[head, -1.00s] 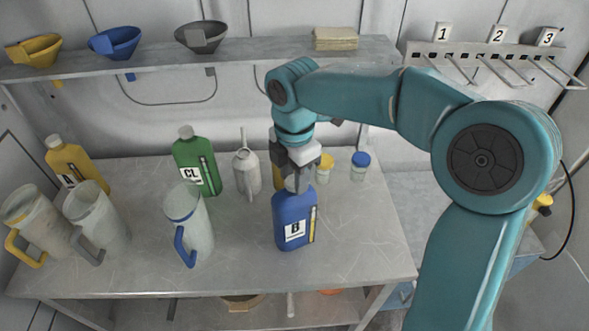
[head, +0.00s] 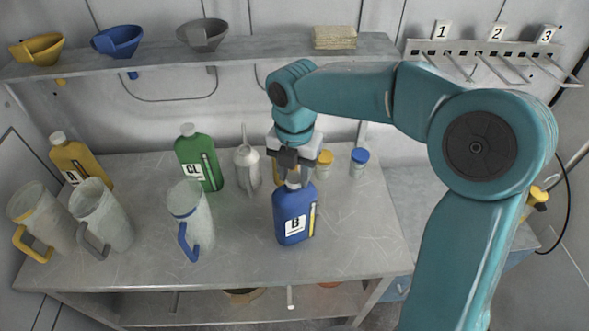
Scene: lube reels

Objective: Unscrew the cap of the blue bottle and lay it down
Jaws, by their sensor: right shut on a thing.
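The blue bottle (head: 293,213), labelled B, stands upright on the metal table (head: 250,262), right of its middle. My right gripper (head: 294,178) points down over the bottle's top and is shut on the cap (head: 293,183). The fingers hide most of the cap, so I cannot tell whether it still sits on the neck. My left gripper is not in view.
A green bottle (head: 198,160), a grey oil can (head: 247,167) and a yellow bottle (head: 80,162) stand along the back. Jugs (head: 190,215) stand in front at left. Small jars (head: 360,162) stand behind the blue bottle. The table's front right is clear.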

